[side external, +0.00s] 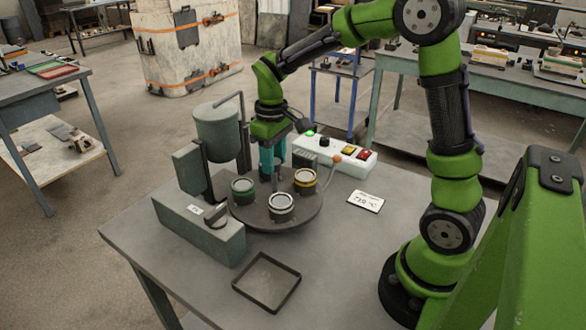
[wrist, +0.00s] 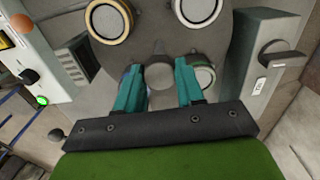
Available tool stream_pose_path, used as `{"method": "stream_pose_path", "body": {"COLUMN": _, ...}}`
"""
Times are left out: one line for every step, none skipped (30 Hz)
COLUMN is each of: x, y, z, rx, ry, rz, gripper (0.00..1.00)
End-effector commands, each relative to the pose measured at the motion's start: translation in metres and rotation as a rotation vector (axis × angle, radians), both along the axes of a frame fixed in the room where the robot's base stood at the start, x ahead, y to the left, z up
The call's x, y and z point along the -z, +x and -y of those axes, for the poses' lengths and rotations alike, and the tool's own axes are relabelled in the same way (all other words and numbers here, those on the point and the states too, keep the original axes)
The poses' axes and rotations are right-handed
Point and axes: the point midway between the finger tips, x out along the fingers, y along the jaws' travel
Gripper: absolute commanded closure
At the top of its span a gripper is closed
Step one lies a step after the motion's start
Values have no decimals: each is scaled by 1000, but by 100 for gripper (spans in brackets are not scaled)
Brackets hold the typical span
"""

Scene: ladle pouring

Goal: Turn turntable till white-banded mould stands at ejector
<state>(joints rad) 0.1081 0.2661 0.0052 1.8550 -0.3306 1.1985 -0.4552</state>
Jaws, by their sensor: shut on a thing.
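The dark round turntable (side external: 262,222) carries several moulds. The white-banded mould (side external: 281,207) is at its front in the side view, and at the top of the wrist view (wrist: 198,8). The yellow-banded mould (side external: 305,180) is to its right, the green-banded mould (side external: 242,189) to its left. A grey-green housing with a dark round head (side external: 215,214), seemingly the ejector, stands left of the turntable; the green-banded mould is closer to it than the white-banded one. My gripper (wrist: 159,72) reaches down over the turntable's back, its teal fingers around a round grey-brown part. Another mould is mostly hidden by a finger.
A grey-green pot (side external: 218,132) stands behind left. A white control box (side external: 335,157) with buttons is behind right, with an orange-knobbed lever (side external: 337,158) near it. A card (side external: 366,202) and an empty shallow tray (side external: 267,283) lie on the table. The front right tabletop is clear.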

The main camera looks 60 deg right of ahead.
Motion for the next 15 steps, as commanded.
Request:
{"method": "stream_pose_path", "body": {"x": -1, "y": 0, "z": 0, "rx": -22, "ry": 0, "rz": 1, "gripper": 100}}
{"method": "stream_pose_path", "body": {"x": -1, "y": 0, "z": 0, "rx": -38, "ry": 0, "rz": 1, "gripper": 100}}
{"method": "stream_pose_path", "body": {"x": -1, "y": 0, "z": 0, "rx": -57, "ry": 0, "rz": 1, "gripper": 100}}
{"method": "stream_pose_path", "body": {"x": -1, "y": 0, "z": 0, "rx": -73, "ry": 0, "rz": 1, "gripper": 100}}
{"method": "stream_pose_path", "body": {"x": -1, "y": 0, "z": 0, "rx": -87, "ry": 0, "rz": 1, "gripper": 100}}
{"method": "stream_pose_path", "body": {"x": -1, "y": 0, "z": 0, "rx": -108, "ry": 0, "rz": 1, "gripper": 100}}
{"method": "stream_pose_path", "body": {"x": -1, "y": 0, "z": 0, "rx": -123, "ry": 0, "rz": 1, "gripper": 100}}
{"method": "stream_pose_path", "body": {"x": -1, "y": 0, "z": 0, "rx": -138, "ry": 0, "rz": 1, "gripper": 100}}
{"method": "stream_pose_path", "body": {"x": -1, "y": 0, "z": 0, "rx": -158, "ry": 0, "rz": 1, "gripper": 100}}
{"method": "stream_pose_path", "body": {"x": -1, "y": 0, "z": 0, "rx": -173, "ry": 0, "rz": 1, "gripper": 100}}
{"method": "stream_pose_path", "body": {"x": -1, "y": 0, "z": 0, "rx": -187, "ry": 0, "rz": 0, "gripper": 100}}
{"method": "stream_pose_path", "body": {"x": -1, "y": 0, "z": 0, "rx": -207, "ry": 0, "rz": 1, "gripper": 100}}
{"method": "stream_pose_path", "body": {"x": -1, "y": 0, "z": 0, "rx": -223, "ry": 0, "rz": 1, "gripper": 100}}
{"method": "stream_pose_path", "body": {"x": -1, "y": 0, "z": 0, "rx": -237, "ry": 0, "rz": 1, "gripper": 100}}
{"method": "stream_pose_path", "body": {"x": -1, "y": 0, "z": 0, "rx": -257, "ry": -1, "rz": 0, "gripper": 100}}
